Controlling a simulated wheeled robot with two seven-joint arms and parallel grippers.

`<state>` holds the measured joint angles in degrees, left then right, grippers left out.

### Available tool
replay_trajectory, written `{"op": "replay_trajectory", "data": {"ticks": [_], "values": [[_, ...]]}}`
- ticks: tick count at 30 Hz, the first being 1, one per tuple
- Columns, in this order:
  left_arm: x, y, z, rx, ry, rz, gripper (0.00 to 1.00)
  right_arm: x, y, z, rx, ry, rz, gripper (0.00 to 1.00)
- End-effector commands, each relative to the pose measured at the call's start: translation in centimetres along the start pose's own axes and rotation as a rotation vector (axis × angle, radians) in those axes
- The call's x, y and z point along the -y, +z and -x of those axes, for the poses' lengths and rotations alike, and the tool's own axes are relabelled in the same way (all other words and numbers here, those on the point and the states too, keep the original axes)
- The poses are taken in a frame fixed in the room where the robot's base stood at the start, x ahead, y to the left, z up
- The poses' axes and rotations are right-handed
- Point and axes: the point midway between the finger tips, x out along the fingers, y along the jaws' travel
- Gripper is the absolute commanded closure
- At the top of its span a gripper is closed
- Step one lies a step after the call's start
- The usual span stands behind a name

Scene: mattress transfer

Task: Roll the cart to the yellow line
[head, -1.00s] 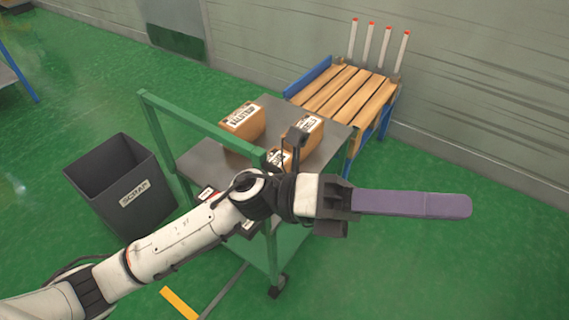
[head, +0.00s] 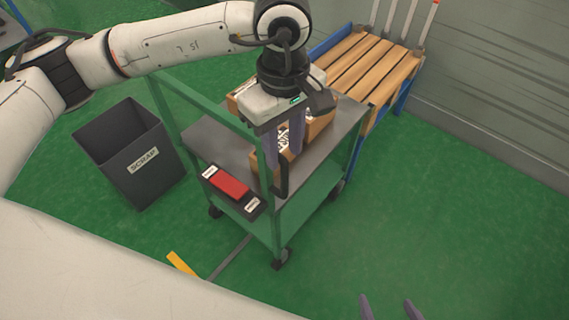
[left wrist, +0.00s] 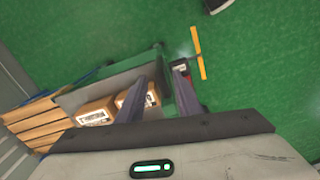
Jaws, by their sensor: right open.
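The cart has a green frame, a grey top (head: 205,143) and a green lower shelf (head: 312,200). Its green handle bar (head: 205,105) runs along the near left side. It also shows in the left wrist view (left wrist: 118,72). My left gripper (head: 284,160) points down over the cart's near side beside the frame. Its two purple fingers are apart, and I see nothing clamped between them; contact with the frame is unclear. My right gripper (head: 390,308) shows only its parted fingertips at the bottom edge, away from the cart. The yellow line (head: 181,263) lies on the floor left of the cart.
Cardboard boxes (head: 318,130) and a dark tray with a red piece (head: 230,184) are on the cart. A scrap bin (head: 130,165) stands close left. A wooden slatted table (head: 372,58) stands behind. Green floor is clear at right.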

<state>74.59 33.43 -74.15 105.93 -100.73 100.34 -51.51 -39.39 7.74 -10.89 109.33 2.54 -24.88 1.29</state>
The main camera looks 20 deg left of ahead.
Motion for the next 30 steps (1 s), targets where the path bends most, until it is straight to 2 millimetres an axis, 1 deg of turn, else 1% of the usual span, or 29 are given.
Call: {"op": "replay_trajectory", "data": {"ticks": [1, 3, 6, 9, 12, 15, 22, 23, 24, 28, 30], "values": [[0.1, 0.0, -1.0, 0.002, -0.006, 0.001, 0.68, 0.0, -0.1, 0.2, 0.001, 0.000, 0.000, 0.24], [0.1, 0.0, -2.3, 0.002, -0.005, 0.001, 0.68, 0.0, -0.2, 0.3, 0.002, 0.000, 0.001, 0.24], [0.1, 0.1, -4.0, 0.002, -0.005, 0.000, 0.68, 0.0, -0.3, 0.4, 0.003, 0.000, 0.001, 0.24], [0.1, 0.1, -5.3, 0.003, -0.003, 0.001, 0.68, 0.0, -0.4, 0.5, 0.003, 0.000, 0.001, 0.24], [0.0, 0.1, -6.1, 0.003, -0.001, 0.001, 0.68, 0.1, -0.4, 0.5, 0.003, 0.000, 0.001, 0.24], [0.0, 0.1, -6.5, 0.003, 0.000, 0.001, 0.68, 0.1, -0.4, 0.5, 0.003, 0.000, 0.001, 0.24], [0.0, 0.1, -6.5, 0.003, 0.000, 0.000, 0.68, 0.1, -0.4, 0.5, 0.003, 0.000, 0.001, 0.24], [0.0, 0.1, -6.5, 0.003, 0.000, 0.000, 0.71, 0.1, -0.4, 0.5, 0.003, 0.000, 0.001, 0.24], [0.0, 0.1, -6.5, 0.003, 0.000, 0.000, 0.78, 0.1, -0.4, 0.5, 0.003, 0.000, 0.001, 0.24], [0.0, 0.1, -6.5, 0.003, 0.001, 0.000, 1.00, 0.1, -0.5, 0.5, 0.002, 0.000, 0.001, 0.24], [0.0, 0.1, -6.5, 0.003, 0.002, 0.000, 1.00, 0.1, -0.5, 0.5, 0.002, 0.000, 0.001, 0.24]]}}
